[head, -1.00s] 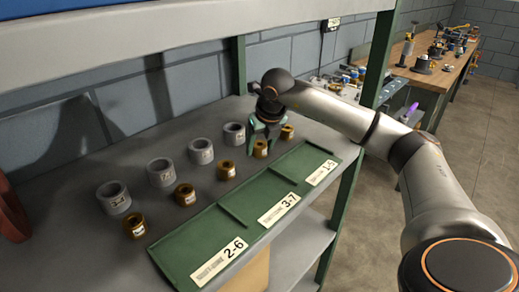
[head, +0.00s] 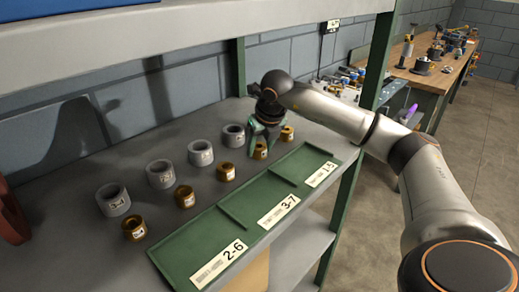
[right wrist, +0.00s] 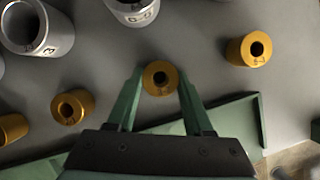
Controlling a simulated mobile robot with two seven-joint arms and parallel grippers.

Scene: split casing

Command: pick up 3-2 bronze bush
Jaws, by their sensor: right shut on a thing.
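Several bronze bushes stand in a row on the grey shelf (head: 75,222). My right gripper (right wrist: 160,84) points down at one bronze bush (right wrist: 160,74), its green fingers shut on either side of it. In the head view this bush (head: 260,152) sits second from the right in the row, still at shelf level, partly behind the fingers. Its label is too small to read surely, so I cannot tell if it is 3-2. Another bronze bush (head: 287,132) is to its right and one (head: 226,172) to its left. My left gripper is not in view.
Several grey rings (head: 201,153) stand behind the bushes, one (head: 233,136) close to the gripper. A green tray (head: 237,213) with compartments labelled 2-6, 3-7 and 1-5 lies empty along the front edge. A green shelf post (head: 374,68) stands at the right.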

